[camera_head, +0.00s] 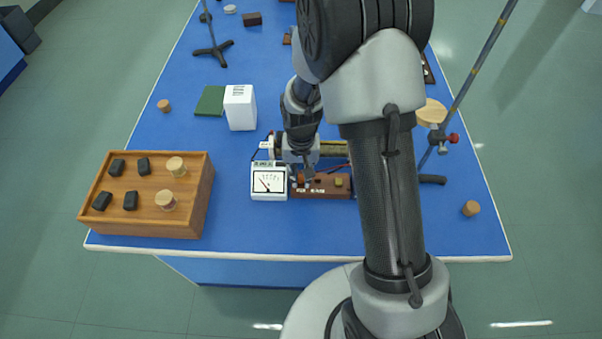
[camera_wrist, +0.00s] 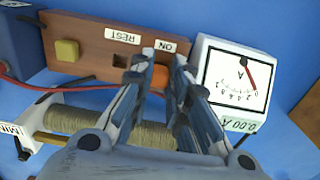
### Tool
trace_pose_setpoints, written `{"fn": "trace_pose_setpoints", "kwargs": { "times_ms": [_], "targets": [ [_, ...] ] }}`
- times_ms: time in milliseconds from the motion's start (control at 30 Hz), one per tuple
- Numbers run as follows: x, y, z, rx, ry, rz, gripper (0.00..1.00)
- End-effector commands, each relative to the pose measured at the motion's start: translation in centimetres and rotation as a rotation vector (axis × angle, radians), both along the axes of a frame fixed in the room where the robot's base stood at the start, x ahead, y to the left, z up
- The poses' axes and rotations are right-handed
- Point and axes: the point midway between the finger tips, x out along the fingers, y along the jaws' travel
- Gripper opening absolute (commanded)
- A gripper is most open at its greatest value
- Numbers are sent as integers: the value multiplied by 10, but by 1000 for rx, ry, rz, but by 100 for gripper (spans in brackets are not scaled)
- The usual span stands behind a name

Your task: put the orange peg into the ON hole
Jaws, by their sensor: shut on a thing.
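The orange peg (camera_wrist: 160,77) is between my gripper's fingertips (camera_wrist: 164,66) in the wrist view, at the ON end of the brown switch board (camera_wrist: 92,33). My gripper is shut on it. The ON label (camera_wrist: 166,46) is just beyond the peg. The ON hole is hidden by the peg and fingers, so I cannot tell whether the peg's lower end is in it or above it. The hole by the REST label (camera_wrist: 123,35) shows dark and empty. In the head view my gripper (camera_head: 302,172) is over the board's left end (camera_head: 325,190).
A white meter (camera_head: 268,190) stands close beside the board; its display reads 0.00 A. A yellow block (camera_wrist: 67,50) sits on the board. A wound coil (camera_wrist: 90,122) and wires lie close by. A wooden tray (camera_head: 140,228) with black blocks and corks stands left.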

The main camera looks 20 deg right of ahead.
Motion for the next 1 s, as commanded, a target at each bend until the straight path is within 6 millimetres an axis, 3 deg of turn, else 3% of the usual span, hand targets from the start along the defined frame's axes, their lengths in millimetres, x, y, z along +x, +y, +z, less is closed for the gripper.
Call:
{"fn": "trace_pose_setpoints", "kwargs": {
  "times_ms": [100, 133, 467, 833, 1000],
  "targets": [
    [0, 0, 0, 0, 0, 0, 0],
    [0, 0, 0, 0, 0, 0, 17],
    [0, 0, 0, 0, 0, 0, 39],
    [1, 0, 3, 1, -1, 0, 40],
    [1, 0, 24, 0, -5, 0, 40]
  ]
}}
